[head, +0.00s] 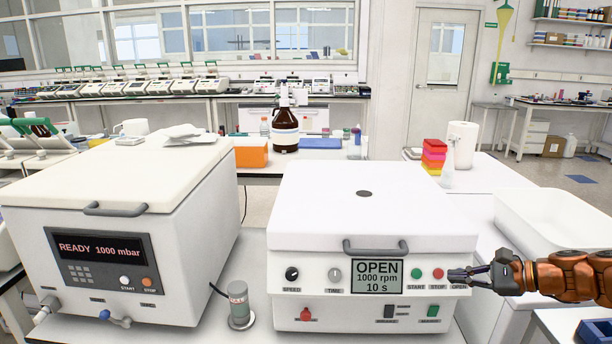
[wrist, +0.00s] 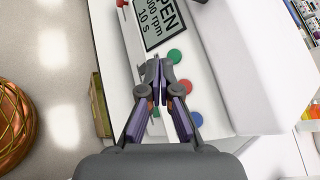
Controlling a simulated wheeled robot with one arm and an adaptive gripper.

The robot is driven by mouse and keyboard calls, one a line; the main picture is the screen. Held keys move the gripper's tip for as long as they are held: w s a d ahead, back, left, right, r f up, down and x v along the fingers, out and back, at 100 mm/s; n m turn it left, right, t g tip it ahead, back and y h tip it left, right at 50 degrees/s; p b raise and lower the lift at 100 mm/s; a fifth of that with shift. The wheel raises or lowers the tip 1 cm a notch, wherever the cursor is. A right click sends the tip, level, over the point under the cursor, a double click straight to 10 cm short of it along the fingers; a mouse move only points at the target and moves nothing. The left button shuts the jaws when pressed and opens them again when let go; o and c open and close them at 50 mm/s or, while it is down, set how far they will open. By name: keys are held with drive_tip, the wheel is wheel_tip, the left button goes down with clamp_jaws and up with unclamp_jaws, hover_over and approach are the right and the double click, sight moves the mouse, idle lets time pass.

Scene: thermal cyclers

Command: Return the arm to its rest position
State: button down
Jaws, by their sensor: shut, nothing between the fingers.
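My gripper (head: 458,274) is at the right front of a white centrifuge-like device (head: 300,215). Its fingers are shut and empty in the wrist view (wrist: 157,65), with the tips close to the device's front panel. The panel's display (head: 377,277) reads OPEN, 1000 rpm, 10 s. A green START button (head: 416,273) and a red STOP button (head: 438,273) sit to the right of the display. The fingertips are by the OPEN button at the panel's right end; I cannot tell whether they touch it. The device's lid (head: 364,194) looks down.
A white box device (head: 110,215) reading READY 1000 mbar stands at left. A small metal cylinder (head: 239,305) stands between the devices. A white tray (head: 555,222) lies at right beyond my arm, and a blue rack (head: 594,331) is at the lower right corner.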

drive_tip(key=s+a+r+n+g+h+p, duration=0.1)
drive_tip(key=s+a+r+n+g, duration=0.15)
drive_tip(key=s+a+n, duration=0.4)
drive_tip(key=s+a+r+n+g+h+p, duration=0.1)
drive_tip(key=s+a+r+g+p, duration=0.15)
drive_tip(key=a, duration=0.65)
drive_tip(key=s+a+r+n+g+h, duration=0.1)
drive_tip(key=s+a+n+g, duration=0.3)
drive_tip(key=a, duration=0.3)
drive_tip(key=s+d+f+n+h+p, duration=0.1)
drive_tip(key=s+d+n+h+p, duration=0.1)
drive_tip(key=s, duration=0.9)
drive_tip(key=s+d+n+g+h+p, duration=0.1)
drive_tip(key=s+n+h, duration=0.4)
drive_tip(key=s, duration=0.6)
drive_tip(key=shift+s+d+f+p, duration=0.35)
drive_tip(key=shift+s+p, duration=0.05)
drive_tip(key=shift+p, duration=0.5)
drive_tip(key=c, duration=1.9)
unclamp_jaws()
